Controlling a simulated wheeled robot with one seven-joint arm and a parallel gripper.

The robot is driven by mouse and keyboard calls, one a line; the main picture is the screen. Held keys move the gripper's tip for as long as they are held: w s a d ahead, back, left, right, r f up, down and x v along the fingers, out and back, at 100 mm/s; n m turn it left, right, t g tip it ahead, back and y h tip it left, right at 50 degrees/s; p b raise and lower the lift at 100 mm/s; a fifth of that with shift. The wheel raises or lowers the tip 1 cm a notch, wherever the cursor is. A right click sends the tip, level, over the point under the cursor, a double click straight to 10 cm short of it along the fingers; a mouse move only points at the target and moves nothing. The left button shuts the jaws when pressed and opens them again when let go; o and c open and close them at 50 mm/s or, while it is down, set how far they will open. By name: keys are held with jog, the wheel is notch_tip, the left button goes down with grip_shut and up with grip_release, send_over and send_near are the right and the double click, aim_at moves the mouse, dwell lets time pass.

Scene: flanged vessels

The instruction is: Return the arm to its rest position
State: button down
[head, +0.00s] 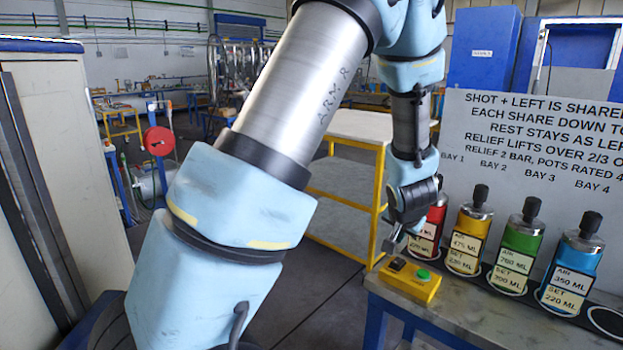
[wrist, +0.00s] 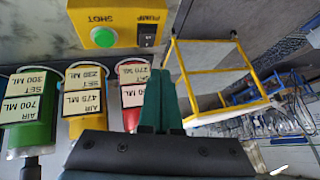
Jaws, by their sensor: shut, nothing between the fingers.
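My arm crosses the middle of the head view, its far end bent down at the bench. My gripper (head: 391,244) hangs above the left end of the bench, in front of the red vessel and near the yellow pump box. In the wrist view, which is upside down, its two dark green fingers (wrist: 164,80) are together with nothing between them. They overlap part of the red vessel (wrist: 133,98) in that picture; I cannot tell whether they touch it. My gripper's wrist also partly hides the red vessel (head: 431,226) in the head view.
Yellow (head: 468,236), green (head: 518,250) and blue (head: 573,268) labelled vessels stand in a row on the bench (head: 455,318). The yellow pump box (head: 411,281) has a green button. A lettered sign (head: 540,140) stands behind. A yellow-framed table (head: 345,128) and a grey cabinet (head: 70,130) stand farther left.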

jog(key=s+a+n+g+y+b, duration=0.1)
jog(key=s+a, duration=0.5)
jog(key=a, duration=0.8)
jog(key=s+a+r+n+g+y+b, duration=0.1)
jog(key=s+a+n+g, duration=0.3)
jog(key=a, duration=1.1)
jog(key=shift+s+a+n+b, duration=0.15)
jog(key=shift+s+n+b, duration=0.65)
jog(key=shift+s+n, duration=0.3)
